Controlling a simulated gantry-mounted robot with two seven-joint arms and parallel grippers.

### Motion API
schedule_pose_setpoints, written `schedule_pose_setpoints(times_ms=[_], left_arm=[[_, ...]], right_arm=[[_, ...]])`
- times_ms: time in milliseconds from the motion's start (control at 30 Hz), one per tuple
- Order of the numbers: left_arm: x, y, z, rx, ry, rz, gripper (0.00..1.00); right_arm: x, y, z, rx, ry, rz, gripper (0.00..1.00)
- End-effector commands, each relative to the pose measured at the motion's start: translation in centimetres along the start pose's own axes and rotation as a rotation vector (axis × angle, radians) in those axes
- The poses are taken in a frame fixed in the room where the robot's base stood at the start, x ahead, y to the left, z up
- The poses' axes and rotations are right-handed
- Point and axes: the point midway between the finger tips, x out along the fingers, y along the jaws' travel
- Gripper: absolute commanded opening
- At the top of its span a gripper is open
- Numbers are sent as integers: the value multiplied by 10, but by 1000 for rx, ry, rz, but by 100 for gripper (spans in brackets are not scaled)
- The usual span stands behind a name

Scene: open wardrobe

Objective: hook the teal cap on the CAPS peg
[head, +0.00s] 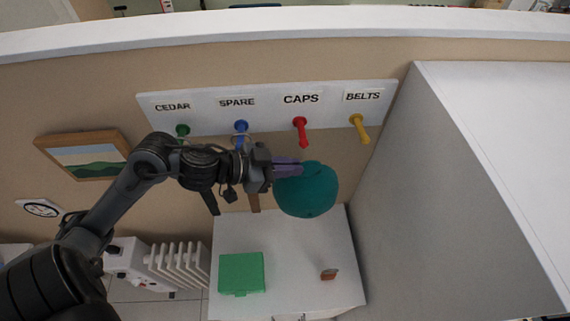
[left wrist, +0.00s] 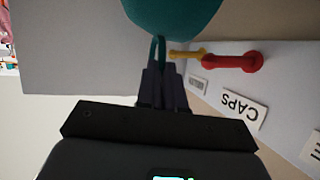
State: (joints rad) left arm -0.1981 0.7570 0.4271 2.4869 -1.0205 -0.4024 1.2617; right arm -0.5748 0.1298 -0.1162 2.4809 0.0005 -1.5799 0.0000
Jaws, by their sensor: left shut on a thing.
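The teal cap (head: 306,190) hangs from my left gripper (head: 297,168), in front of the wall and below the red CAPS peg (head: 302,132). In the left wrist view the gripper (left wrist: 163,72) is shut on a teal loop at the cap's edge, and the cap (left wrist: 172,14) fills the top middle. The red peg (left wrist: 235,61) is to the right there, apart from the cap, beside the CAPS label (left wrist: 241,110). The CAPS peg looks empty. My right gripper is not in view.
The white peg board also carries a green CEDAR peg (head: 183,130), a blue SPARE peg (head: 241,126) and a yellow BELTS peg (head: 359,127). A grey wardrobe panel (head: 400,190) stands right. Below are a white cabinet top (head: 290,245) and a green box (head: 242,272).

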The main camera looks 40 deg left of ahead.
Motion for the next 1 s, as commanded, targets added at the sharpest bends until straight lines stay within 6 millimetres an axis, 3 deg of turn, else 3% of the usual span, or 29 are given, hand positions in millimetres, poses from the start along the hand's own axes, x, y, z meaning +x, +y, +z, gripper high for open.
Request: schedule_pose_setpoints(times_ms=[1000], left_arm=[[14, -56, 5, 1, 1, -1, 0]], right_arm=[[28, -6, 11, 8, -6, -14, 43]])
